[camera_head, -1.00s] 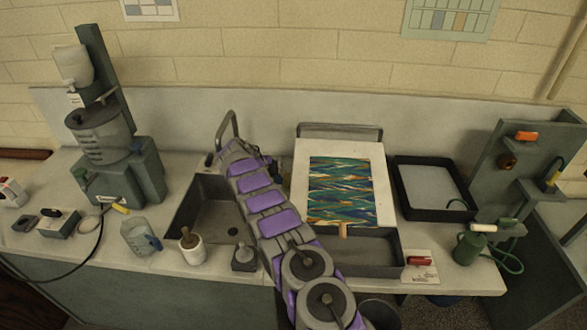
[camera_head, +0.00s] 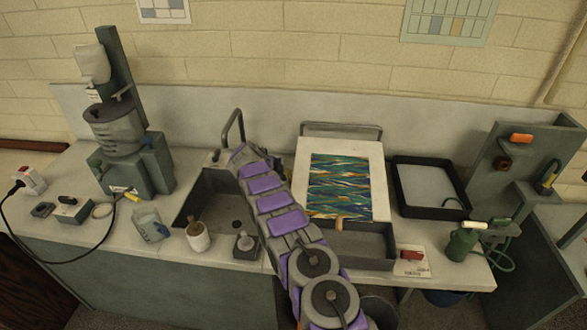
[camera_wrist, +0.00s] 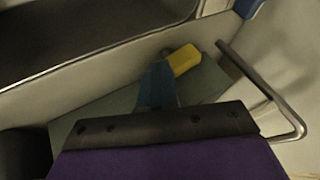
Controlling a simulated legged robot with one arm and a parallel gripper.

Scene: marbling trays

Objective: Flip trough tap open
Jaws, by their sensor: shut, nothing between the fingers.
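A grey gooseneck spout (camera_head: 232,126) rises behind the dark sink basin (camera_head: 190,208) in the head view. My arm reaches over the basin, and its far end is close to the spout; the fingers are hidden there. In the wrist view my gripper (camera_wrist: 158,72) shows as blue-grey fingers, shut and empty. A yellow lever-like piece (camera_wrist: 184,60) is just beside the fingertips; I cannot tell whether they touch. It looks like a tap lever, but its mounting is partly hidden. A bent grey metal tube (camera_wrist: 262,88) is to its right.
A white board with a marbled sheet (camera_head: 345,186) leans over a dark trough right of my arm. A white-and-brown pot (camera_head: 198,238), a clear jug (camera_head: 150,226) and a green machine (camera_head: 135,165) stand left. A black tray (camera_head: 430,187) lies right.

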